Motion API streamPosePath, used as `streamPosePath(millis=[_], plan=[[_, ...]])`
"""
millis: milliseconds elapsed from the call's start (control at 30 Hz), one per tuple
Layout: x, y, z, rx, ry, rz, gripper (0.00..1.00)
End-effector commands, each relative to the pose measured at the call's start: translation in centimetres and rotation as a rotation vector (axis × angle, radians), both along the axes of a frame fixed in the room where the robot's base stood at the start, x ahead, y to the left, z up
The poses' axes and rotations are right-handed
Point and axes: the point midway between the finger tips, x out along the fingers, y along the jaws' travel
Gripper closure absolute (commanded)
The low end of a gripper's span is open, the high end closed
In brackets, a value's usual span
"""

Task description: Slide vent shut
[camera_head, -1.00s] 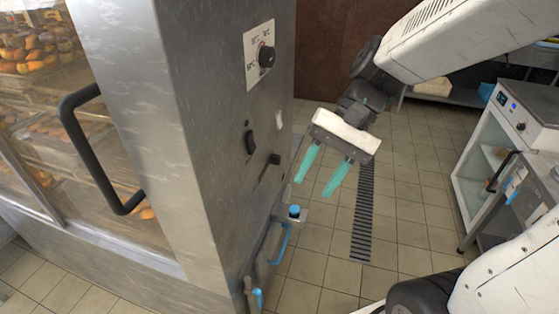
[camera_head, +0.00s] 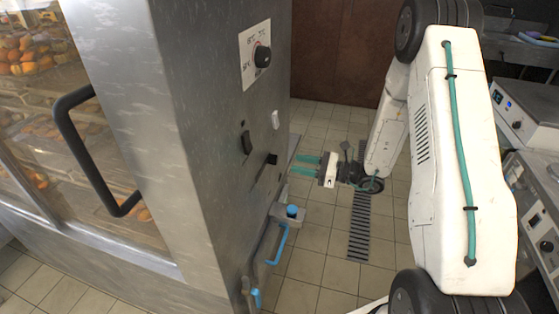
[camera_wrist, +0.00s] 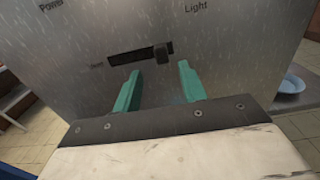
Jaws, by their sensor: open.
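The vent slider is a small dark knob (camera_head: 272,159) on the side panel of the steel cabinet (camera_head: 215,130). In the wrist view the knob (camera_wrist: 161,53) stands toward the right end of a dark horizontal slot (camera_wrist: 135,55), below and between the words "Power" and "Light". My gripper (camera_head: 302,164) has two teal fingers, spread apart and empty, pointing at the panel just right of the knob. In the wrist view my gripper (camera_wrist: 158,82) is below the slot, with the knob ahead between the fingers' lines, not touching as far as I can see.
Above the vent are a dial (camera_head: 262,56), a black switch (camera_head: 246,142) and a white switch (camera_head: 275,119). Below it, a blue-topped fitting (camera_head: 292,211) and a blue handle (camera_head: 278,244) stick out. The door handle (camera_head: 92,150) is on the front. Tiled floor lies right of the panel.

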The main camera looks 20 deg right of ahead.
Motion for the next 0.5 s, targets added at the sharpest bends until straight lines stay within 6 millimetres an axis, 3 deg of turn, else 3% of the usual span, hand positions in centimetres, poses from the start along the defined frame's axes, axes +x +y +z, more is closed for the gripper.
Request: streamPosePath(millis=[500], plan=[[4.1,5.5,-0.2,0.004,0.003,-0.005,0.58]])
